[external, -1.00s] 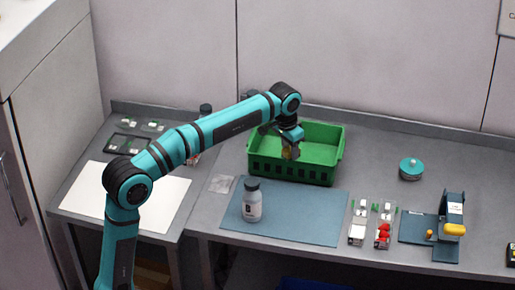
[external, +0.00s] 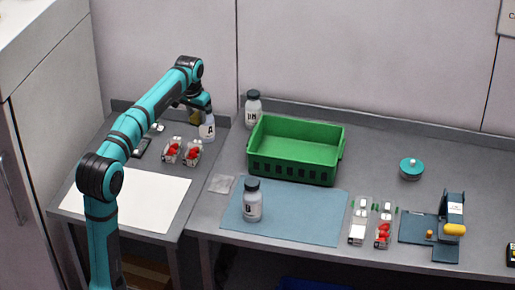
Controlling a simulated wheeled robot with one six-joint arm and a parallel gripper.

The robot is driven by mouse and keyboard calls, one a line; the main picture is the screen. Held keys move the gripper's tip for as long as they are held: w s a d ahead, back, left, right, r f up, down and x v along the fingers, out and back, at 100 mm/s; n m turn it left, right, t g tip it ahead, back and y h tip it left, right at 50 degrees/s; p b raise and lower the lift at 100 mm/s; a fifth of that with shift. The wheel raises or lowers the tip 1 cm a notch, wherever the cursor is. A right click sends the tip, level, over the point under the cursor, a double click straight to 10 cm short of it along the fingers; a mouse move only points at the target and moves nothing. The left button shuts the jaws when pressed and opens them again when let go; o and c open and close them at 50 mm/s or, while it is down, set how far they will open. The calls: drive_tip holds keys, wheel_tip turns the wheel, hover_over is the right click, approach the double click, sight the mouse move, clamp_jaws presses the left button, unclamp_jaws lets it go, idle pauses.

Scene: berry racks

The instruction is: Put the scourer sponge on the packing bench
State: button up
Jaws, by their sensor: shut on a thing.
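The scourer sponge (external: 195,117) shows as a small yellow-olive block at the back of the left bench. My gripper (external: 196,108) is shut on it and holds it close beside a white bottle marked A (external: 207,131). Much of the sponge is hidden by the gripper, and I cannot tell whether it touches the bench. Two grey benches stand side by side: a left one (external: 222,135) and a longer right one (external: 385,160). Nothing in view names either as the packing bench.
A white sheet (external: 130,195) lies at the left bench's front, with berry punnets (external: 182,152) behind it. A green crate (external: 295,165), a bottle (external: 252,203) on a blue mat (external: 310,215), another bottle (external: 253,110) and a scale-like device (external: 430,240) stand on the right bench.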

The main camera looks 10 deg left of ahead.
drive_tip(key=s+a+n, duration=0.3)
drive_tip(key=a, duration=1.8)
hover_over(149, 164)
drive_tip(key=f, duration=1.7)
drive_tip(key=shift+s, duration=0.4)
drive_tip(key=shift+f, duration=2.15)
drive_tip(key=shift+f, duration=0.1)
drive_tip(key=o, duration=1)
drive_tip(key=shift+c, duration=0.2)
wheel_tip(149, 164, up, 12)
drive_tip(key=s, duration=0.1)
drive_tip(key=shift+s, duration=0.4)
